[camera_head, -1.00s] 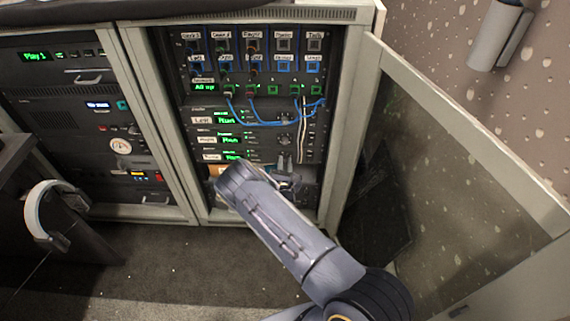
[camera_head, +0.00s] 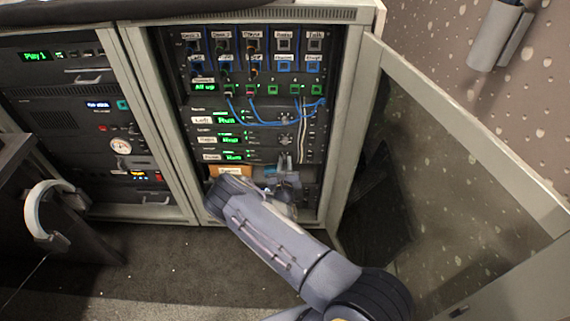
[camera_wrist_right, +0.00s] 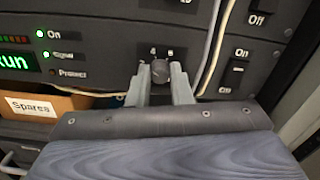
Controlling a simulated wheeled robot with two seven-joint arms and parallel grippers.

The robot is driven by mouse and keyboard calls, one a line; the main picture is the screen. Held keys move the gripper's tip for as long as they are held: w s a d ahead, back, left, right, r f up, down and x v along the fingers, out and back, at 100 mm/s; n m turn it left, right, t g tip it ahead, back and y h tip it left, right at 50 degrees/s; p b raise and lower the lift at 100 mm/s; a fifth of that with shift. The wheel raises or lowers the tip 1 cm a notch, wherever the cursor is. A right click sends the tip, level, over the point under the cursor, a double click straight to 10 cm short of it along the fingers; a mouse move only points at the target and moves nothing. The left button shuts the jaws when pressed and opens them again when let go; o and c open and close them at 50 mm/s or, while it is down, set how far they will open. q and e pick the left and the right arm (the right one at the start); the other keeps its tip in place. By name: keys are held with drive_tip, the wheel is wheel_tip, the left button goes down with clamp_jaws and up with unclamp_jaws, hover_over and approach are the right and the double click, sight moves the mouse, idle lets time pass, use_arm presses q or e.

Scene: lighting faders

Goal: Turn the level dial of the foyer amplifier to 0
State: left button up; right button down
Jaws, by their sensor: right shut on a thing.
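The foyer amplifier (camera_head: 207,157) is the lowest of three black units with green "Run" displays in the right-hand rack; its small label is hard to read. Its round dark level dial (camera_wrist_right: 159,74) shows in the right wrist view, with the numbers 4 and 6 visible above it. My right gripper (camera_head: 285,159) reaches the dial from below and in front. In the right wrist view, the right gripper (camera_wrist_right: 160,76) has one grey finger on each side of the dial, shut on it. The dial's pointer and lower scale are hidden. My left gripper is out of view.
White and grey cables (camera_wrist_right: 216,45) hang close to the right of the dial. A power switch (camera_wrist_right: 236,72) is further right. A cardboard Spares box (camera_wrist_right: 45,104) sits below. Blue cables (camera_head: 262,122) cross above. The rack's glass door (camera_head: 450,190) stands open at right.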

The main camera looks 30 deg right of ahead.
drive_tip(key=n, duration=0.4)
drive_tip(key=shift+n, duration=0.4)
drive_tip(key=n, duration=0.3)
drive_tip(key=shift+f+n, duration=0.1)
drive_tip(key=shift+n, duration=0.2)
drive_tip(key=n, duration=0.3)
drive_tip(key=shift+a+n, duration=0.1)
drive_tip(key=shift+n, duration=2)
drive_tip(key=shift+b, duration=0.3)
drive_tip(key=c, duration=1.3)
unclamp_jaws()
